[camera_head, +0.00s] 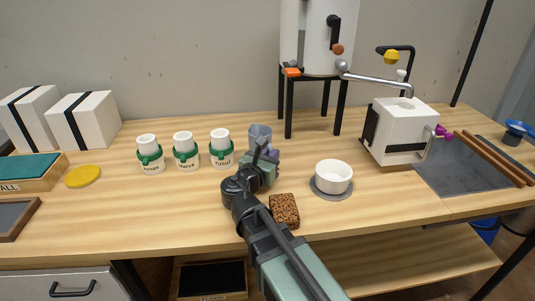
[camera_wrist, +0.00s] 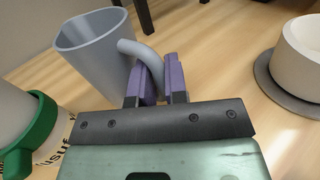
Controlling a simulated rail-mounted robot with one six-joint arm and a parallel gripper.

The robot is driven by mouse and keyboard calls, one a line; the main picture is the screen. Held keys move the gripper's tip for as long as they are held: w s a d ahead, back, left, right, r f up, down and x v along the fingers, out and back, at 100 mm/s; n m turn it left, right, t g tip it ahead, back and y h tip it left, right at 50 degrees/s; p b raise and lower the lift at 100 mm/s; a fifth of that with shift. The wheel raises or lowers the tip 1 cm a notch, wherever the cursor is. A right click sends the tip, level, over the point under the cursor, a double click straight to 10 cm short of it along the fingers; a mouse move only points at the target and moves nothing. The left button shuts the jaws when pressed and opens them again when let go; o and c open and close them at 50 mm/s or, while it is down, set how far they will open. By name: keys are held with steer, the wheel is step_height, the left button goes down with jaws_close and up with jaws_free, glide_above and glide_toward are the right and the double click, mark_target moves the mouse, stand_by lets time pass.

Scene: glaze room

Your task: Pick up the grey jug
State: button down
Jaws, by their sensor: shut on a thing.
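The grey jug (camera_head: 260,132) stands at the middle of the wooden table, partly hidden behind my arm in the head view. In the wrist view the grey jug (camera_wrist: 97,55) shows its open mouth, empty as far as I can see, with its curved handle towards the right. My gripper (camera_wrist: 160,75) has purple fingers closed on the handle, one finger on each side of it. In the head view my gripper (camera_head: 268,155) is beside the jug. I cannot tell whether the jug's base is on the table or just off it.
Several white jars with green collars (camera_head: 221,148) stand left of the jug. A white bowl (camera_head: 334,177) sits on a grey disc to the right. A brown speckled block (camera_head: 285,211) lies near the front. A tall white vessel on black legs (camera_head: 318,40) stands behind.

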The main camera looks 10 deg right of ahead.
steer(key=shift+r+p, duration=4.9)
steer(key=shift+r, duration=0.1)
